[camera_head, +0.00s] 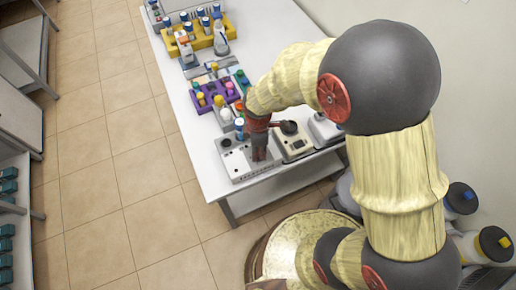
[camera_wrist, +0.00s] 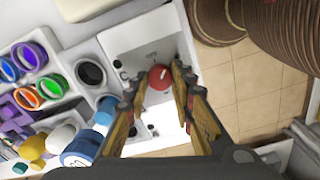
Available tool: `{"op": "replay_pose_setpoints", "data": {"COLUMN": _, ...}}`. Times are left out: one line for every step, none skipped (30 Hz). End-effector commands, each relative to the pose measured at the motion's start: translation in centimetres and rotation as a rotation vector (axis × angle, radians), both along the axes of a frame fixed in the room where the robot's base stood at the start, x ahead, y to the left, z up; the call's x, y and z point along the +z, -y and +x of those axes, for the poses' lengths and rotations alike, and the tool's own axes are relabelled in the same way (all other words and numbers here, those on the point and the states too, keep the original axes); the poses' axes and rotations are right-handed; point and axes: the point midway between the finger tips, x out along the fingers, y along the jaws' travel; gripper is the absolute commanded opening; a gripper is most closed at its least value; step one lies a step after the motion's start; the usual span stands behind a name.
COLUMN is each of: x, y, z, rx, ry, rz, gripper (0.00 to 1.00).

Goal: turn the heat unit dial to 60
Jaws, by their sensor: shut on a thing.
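The heat unit is a white box (camera_head: 236,163) near the front corner of the bench in the head view; its white panel also shows in the wrist view (camera_wrist: 130,42). Its red round dial (camera_wrist: 160,77) with a pale pointer mark sits between my gripper's fingers in the wrist view. My gripper (camera_wrist: 154,80) is shut on the dial, with one finger on each side of it. In the head view my gripper (camera_head: 260,154) points down onto the unit and hides the dial. The scale numbers are too small to read.
A beige device (camera_head: 294,146) stands right of the heat unit. A purple rack (camera_head: 212,92) with coloured caps and a yellow rack (camera_head: 200,38) stand farther back on the white bench.

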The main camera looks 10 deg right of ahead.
Motion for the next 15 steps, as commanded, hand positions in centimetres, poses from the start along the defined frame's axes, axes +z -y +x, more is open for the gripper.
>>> {"op": "replay_pose_setpoints", "data": {"x": 0.09, "y": 0.0, "z": -0.04, "rx": -0.044, "ry": -0.001, "rz": 0.0, "gripper": 0.0}}
{"op": "replay_pose_setpoints", "data": {"x": 0.09, "y": 0.0, "z": -0.04, "rx": -0.073, "ry": -0.001, "rz": 0.0, "gripper": 0.0}}
{"op": "replay_pose_setpoints", "data": {"x": 0.1, "y": 0.0, "z": -0.04, "rx": -0.11, "ry": -0.001, "rz": 0.0, "gripper": 0.0}}
{"op": "replay_pose_setpoints", "data": {"x": 0.1, "y": 0.0, "z": -0.05, "rx": -0.139, "ry": -0.001, "rz": 0.0, "gripper": 0.0}}
{"op": "replay_pose_setpoints", "data": {"x": 0.09, "y": 0.0, "z": -0.05, "rx": -0.167, "ry": -0.002, "rz": -0.001, "gripper": 0.0}}
{"op": "replay_pose_setpoints", "data": {"x": 0.08, "y": 0.01, "z": -0.05, "rx": -0.205, "ry": -0.002, "rz": -0.001, "gripper": 0.0}}
{"op": "replay_pose_setpoints", "data": {"x": 0.08, "y": 0.01, "z": -0.05, "rx": -0.234, "ry": -0.002, "rz": -0.001, "gripper": 0.0}}
{"op": "replay_pose_setpoints", "data": {"x": 0.07, "y": 0.01, "z": -0.05, "rx": -0.262, "ry": -0.002, "rz": -0.001, "gripper": 0.0}}
{"op": "replay_pose_setpoints", "data": {"x": 0.06, "y": 0.0, "z": -0.05, "rx": -0.3, "ry": -0.002, "rz": -0.001, "gripper": 0.0}}
{"op": "replay_pose_setpoints", "data": {"x": 0.06, "y": 0.0, "z": -0.05, "rx": -0.328, "ry": -0.001, "rz": -0.001, "gripper": 0.0}}
{"op": "replay_pose_setpoints", "data": {"x": 0.05, "y": 0.0, "z": -0.04, "rx": -0.357, "ry": -0.001, "rz": -0.001, "gripper": 0.0}}
{"op": "replay_pose_setpoints", "data": {"x": 0.05, "y": 0.0, "z": -0.04, "rx": -0.395, "ry": -0.001, "rz": 0.0, "gripper": 0.0}}
{"op": "replay_pose_setpoints", "data": {"x": 0.05, "y": 0.0, "z": -0.04, "rx": -0.423, "ry": -0.001, "rz": 0.0, "gripper": 0.0}}
{"op": "replay_pose_setpoints", "data": {"x": 0.06, "y": 0.0, "z": -0.04, "rx": -0.452, "ry": -0.001, "rz": 0.0, "gripper": 0.0}}
{"op": "replay_pose_setpoints", "data": {"x": 0.06, "y": -0.01, "z": -0.04, "rx": -0.49, "ry": -0.001, "rz": 0.0, "gripper": 0.0}}
